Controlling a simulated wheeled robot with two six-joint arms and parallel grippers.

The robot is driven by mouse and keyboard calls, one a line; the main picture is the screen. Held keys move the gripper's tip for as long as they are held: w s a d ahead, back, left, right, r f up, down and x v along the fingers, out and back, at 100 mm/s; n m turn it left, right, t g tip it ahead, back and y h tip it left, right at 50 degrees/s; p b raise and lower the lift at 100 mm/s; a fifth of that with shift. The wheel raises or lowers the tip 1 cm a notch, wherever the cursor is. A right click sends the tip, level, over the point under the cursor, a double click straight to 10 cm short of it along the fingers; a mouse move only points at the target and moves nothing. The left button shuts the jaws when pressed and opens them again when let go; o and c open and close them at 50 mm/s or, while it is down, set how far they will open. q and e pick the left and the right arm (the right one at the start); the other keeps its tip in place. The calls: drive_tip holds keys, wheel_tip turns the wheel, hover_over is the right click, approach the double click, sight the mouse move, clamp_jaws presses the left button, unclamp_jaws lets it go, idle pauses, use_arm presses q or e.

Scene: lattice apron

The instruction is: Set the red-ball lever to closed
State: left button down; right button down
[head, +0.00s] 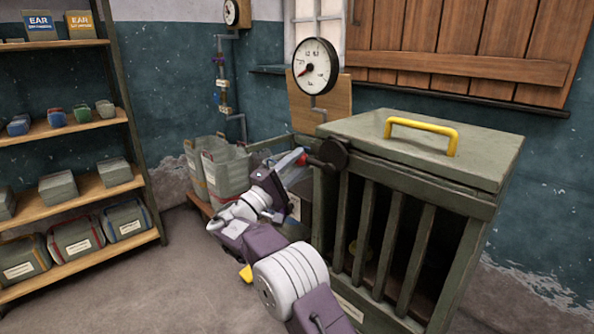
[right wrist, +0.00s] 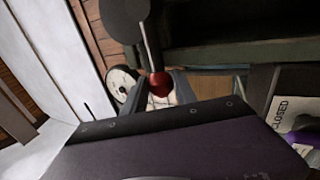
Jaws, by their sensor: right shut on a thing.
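The red-ball lever has a red ball (head: 302,160) on a thin rod, just left of a round black hub (head: 329,154) at the cabinet's left front corner. In the right wrist view the red ball (right wrist: 160,84) sits between the fingers, with the rod running up to the dark hub (right wrist: 125,18). My right gripper (head: 297,161) is shut on the ball; it also shows in the right wrist view (right wrist: 158,90). A white label reading CLOSED (right wrist: 284,113) shows at the right there. My left gripper is not in view.
A grey-green cabinet (head: 410,150) with front bars and a yellow handle (head: 421,128) stands right of my arm. A pressure gauge (head: 315,67) is behind it. Grey bins (head: 222,165) stand behind my arm. Shelves (head: 70,129) are at the left, with open floor between.

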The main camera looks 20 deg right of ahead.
drive_tip(key=shift+r+m, duration=0.3)
drive_tip(key=shift+m, duration=0.2)
drive_tip(key=shift+r, duration=0.1)
drive_tip(key=c, duration=1)
unclamp_jaws()
drive_tip(key=p+v, duration=0.2)
drive_tip(key=v, duration=0.7)
drive_tip(key=shift+w, duration=0.1)
